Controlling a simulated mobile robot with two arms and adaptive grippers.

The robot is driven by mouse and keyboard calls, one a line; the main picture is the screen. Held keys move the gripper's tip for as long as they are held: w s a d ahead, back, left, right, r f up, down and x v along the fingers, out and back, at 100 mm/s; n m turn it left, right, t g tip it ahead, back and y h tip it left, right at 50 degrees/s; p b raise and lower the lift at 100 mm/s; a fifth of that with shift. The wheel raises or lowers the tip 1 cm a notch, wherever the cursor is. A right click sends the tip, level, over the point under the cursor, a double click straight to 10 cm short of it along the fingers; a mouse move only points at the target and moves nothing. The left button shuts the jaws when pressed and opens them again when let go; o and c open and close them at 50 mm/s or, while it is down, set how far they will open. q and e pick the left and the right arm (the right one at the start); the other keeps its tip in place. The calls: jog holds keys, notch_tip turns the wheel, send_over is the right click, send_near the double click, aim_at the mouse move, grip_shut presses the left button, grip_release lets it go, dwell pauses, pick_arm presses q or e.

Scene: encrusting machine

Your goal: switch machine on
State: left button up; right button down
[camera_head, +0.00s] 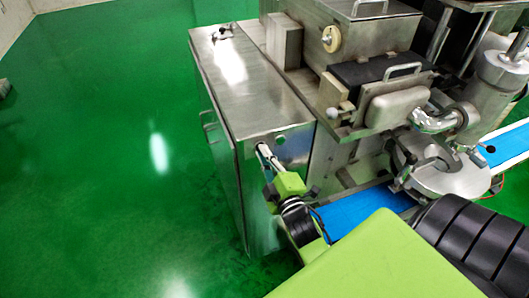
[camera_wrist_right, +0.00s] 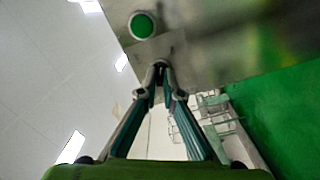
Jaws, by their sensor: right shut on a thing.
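The encrusting machine's steel cabinet (camera_head: 255,95) stands in the middle of the head view. Its front panel carries a round button (camera_head: 280,138). In the right wrist view a round green button (camera_wrist_right: 142,26) sits on the steel panel (camera_wrist_right: 195,35), just beyond the fingertips. My right gripper (camera_head: 263,151) reaches up to this panel. In the right wrist view its fingers (camera_wrist_right: 160,70) converge at the panel and are shut on a small switch-like part, mostly hidden between the tips. My left gripper is not in view.
A blue conveyor belt (camera_head: 365,210) runs beside my right arm, under the machine's round metal outlet (camera_head: 440,170). A steel housing with a handle (camera_head: 400,95) juts out above it. Open green floor (camera_head: 100,150) lies left of the cabinet.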

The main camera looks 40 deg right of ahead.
jog(key=m, duration=0.1)
jog(key=m+p, duration=0.1)
jog(key=m, duration=0.2)
jog(key=shift+r+m, duration=0.3)
jog(key=shift+m, duration=0.4)
jog(key=c, duration=2.2)
grip_release()
jog(key=shift+w, duration=0.1)
jog(key=shift+c, duration=0.2)
jog(key=shift+o, duration=0.3)
jog(key=shift+w+f, duration=0.1)
jog(key=shift+f, duration=0.05)
notch_tip(320, 180, up, 10)
jog(key=shift+d, duration=0.1)
